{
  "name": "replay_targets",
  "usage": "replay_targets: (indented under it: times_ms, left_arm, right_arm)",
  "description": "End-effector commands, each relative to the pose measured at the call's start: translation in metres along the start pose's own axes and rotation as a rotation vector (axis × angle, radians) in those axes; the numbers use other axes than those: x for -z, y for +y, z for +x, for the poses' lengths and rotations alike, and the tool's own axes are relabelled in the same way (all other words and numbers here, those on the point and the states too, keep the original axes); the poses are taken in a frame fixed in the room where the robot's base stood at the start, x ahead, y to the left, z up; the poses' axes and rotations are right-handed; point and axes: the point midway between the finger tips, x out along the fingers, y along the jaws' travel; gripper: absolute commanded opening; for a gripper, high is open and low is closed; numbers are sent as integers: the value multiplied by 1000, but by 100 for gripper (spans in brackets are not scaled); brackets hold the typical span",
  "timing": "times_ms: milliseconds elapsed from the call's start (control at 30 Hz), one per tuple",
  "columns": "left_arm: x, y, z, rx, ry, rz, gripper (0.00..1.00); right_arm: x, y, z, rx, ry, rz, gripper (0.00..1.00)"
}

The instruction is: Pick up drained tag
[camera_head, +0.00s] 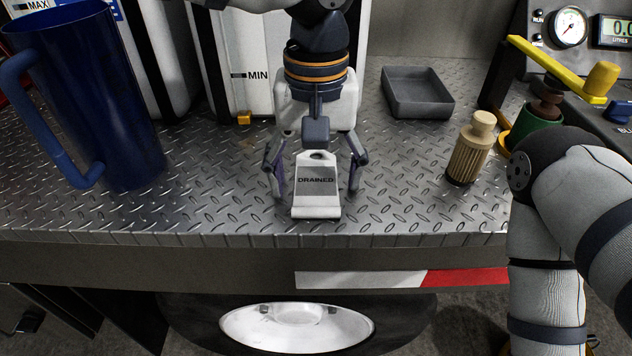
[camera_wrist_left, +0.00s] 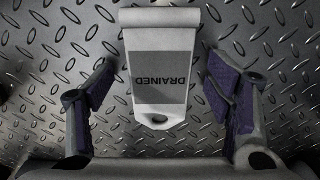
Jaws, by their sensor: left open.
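The drained tag (camera_head: 316,195) is a white plate with a dark "DRAINED" label and a hole at its far end. It stands or lies on the metal tread-plate deck near the front edge. My left gripper (camera_head: 316,180) is open, with one finger on each side of the tag and a gap to both. In the left wrist view the tag (camera_wrist_left: 158,65) sits between the open fingers (camera_wrist_left: 160,110), its hole end toward the palm and touching neither finger. My right arm shows at the right in the head view, but its gripper is out of view.
A blue jug (camera_head: 100,110) stands at the left. A grey tray (camera_head: 417,95) sits behind and right. A tan filter cartridge (camera_head: 468,150) stands right of the tag, near a yellow-handled valve (camera_head: 570,70). White tanks (camera_head: 250,70) stand behind. The deck's front edge (camera_head: 200,240) is close.

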Motion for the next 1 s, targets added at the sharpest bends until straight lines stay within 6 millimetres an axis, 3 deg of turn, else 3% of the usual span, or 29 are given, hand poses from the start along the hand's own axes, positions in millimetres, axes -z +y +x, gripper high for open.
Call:
replay_targets:
  times_ms: [67, 267, 300, 700, 867, 1000]
  left_arm:
    - [0, 0, 0, 0, 0, 0, 71]
    - [0, 0, 0, 0, 0, 0, 26]
    - [0, 0, 0, 0, -1, 0, 24]
    - [1, 0, -4, 2, 0, 0, 24]
    - [-1, 2, -41, -3, 1, 0, 23]
    - [-31, 18, -81, -2, 6, 5, 24]
  right_arm:
    - [0, 0, 0, 0, 0, 0, 32]
    - [0, 0, 0, 0, 0, 0, 32]
    - [0, 0, 0, 0, 0, 0, 32]
    - [-3, 0, 4, -1, -12, 0, 32]
    - [-1, 0, 2, 0, -5, 0, 32]
    - [3, 0, -5, 1, 15, 0, 32]
